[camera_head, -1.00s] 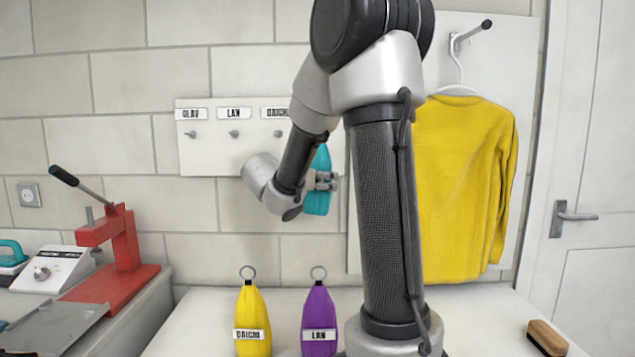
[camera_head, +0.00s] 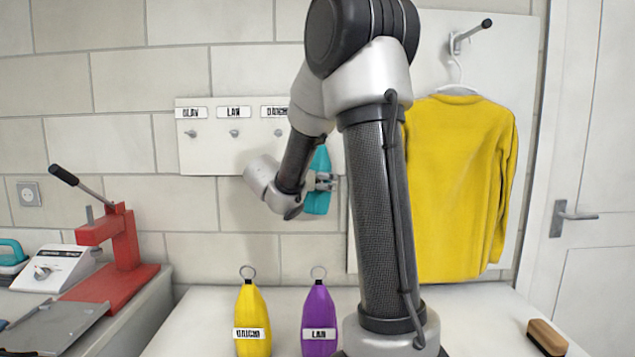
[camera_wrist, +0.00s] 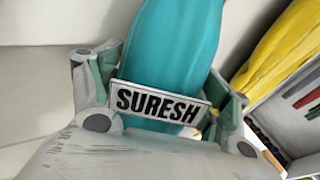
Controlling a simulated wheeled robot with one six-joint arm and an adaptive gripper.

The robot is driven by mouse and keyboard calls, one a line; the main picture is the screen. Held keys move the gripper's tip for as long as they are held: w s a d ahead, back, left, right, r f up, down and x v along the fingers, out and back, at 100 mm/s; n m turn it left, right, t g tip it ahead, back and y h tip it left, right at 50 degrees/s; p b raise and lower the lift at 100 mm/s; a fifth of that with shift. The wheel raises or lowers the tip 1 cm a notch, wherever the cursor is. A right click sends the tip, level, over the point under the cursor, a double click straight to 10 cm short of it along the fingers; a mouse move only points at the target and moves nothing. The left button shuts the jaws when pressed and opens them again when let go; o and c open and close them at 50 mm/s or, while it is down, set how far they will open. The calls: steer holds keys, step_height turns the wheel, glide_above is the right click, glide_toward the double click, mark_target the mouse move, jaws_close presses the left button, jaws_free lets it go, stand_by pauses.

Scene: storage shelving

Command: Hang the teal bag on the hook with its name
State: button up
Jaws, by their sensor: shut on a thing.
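The teal bag (camera_head: 319,190) is held up in front of the wall, partly behind my arm in the head view. In the wrist view the teal bag (camera_wrist: 175,50) carries a white label (camera_wrist: 160,103) reading SURESH. My gripper (camera_head: 322,182) is shut on it; the fingers of my gripper (camera_wrist: 160,100) stand on both sides of the bag by the label. The white hook board (camera_head: 215,155) on the wall shows hooks under labels OLAV (camera_head: 190,113), LAN (camera_head: 235,113) and one that seems to read DAICHI (camera_head: 274,112). My arm hides the board's right part; no SURESH label shows there.
A yellow bag (camera_head: 252,315) and a purple bag (camera_head: 319,310) with rings stand on the white counter. A yellow sweater (camera_head: 460,180) hangs at right. A red press (camera_head: 120,260) is at left, a brush (camera_head: 547,337) at front right.

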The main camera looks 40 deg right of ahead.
steer(key=o, duration=1.4)
steer(key=shift+c, duration=0.2)
steer(key=v, duration=1.2)
